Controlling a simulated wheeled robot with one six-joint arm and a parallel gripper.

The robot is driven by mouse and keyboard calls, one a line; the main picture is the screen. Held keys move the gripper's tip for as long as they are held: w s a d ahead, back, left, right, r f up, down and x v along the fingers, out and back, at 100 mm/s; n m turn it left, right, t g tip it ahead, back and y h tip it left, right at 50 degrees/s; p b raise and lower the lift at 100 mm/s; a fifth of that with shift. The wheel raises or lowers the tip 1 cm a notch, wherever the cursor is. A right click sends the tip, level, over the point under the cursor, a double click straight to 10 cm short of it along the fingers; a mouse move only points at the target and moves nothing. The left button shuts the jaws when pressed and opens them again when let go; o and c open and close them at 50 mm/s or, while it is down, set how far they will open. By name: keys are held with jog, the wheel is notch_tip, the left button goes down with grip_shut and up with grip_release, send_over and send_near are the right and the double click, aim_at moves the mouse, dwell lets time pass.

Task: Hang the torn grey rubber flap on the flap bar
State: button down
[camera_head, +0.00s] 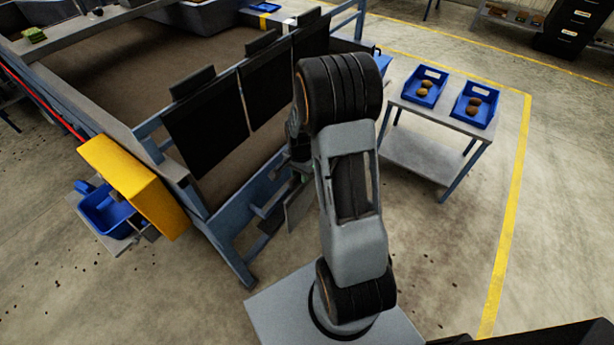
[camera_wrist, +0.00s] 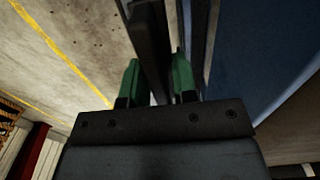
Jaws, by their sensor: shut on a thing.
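My gripper (camera_wrist: 157,80) shows in the wrist view with green fingertips shut on a dark, flat strip (camera_wrist: 150,40), which looks like the edge of the grey flap. In the head view my arm hides most of the gripper. A grey panel (camera_head: 298,207), apparently the held flap, hangs below the wrist beside the grader's lower frame. Its torn part cannot be made out. Black flaps (camera_head: 205,122) (camera_head: 268,85) hang side by side along the grader's near side, with dark plates above them. The flap bar is mostly hidden by these flaps and cannot be told clearly.
The grader's blue frame (camera_head: 228,255) stands close left of my arm. A yellow box (camera_head: 135,187) and a blue bin (camera_head: 108,215) are at its left end. A table with blue trays (camera_head: 424,87) (camera_head: 474,104) holding potatoes stands at right.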

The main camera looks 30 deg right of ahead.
jog(key=shift+w+a+f, duration=0.1)
jog(key=shift+w+a, duration=0.25)
jog(key=shift+w, duration=0.4)
jog(key=shift+w+a, duration=0.35)
jog(key=shift+w, duration=0.4)
jog(key=shift+f+b, duration=1.45)
jog(key=shift+f, duration=0.25)
jog(key=c, duration=0.8)
grip_release()
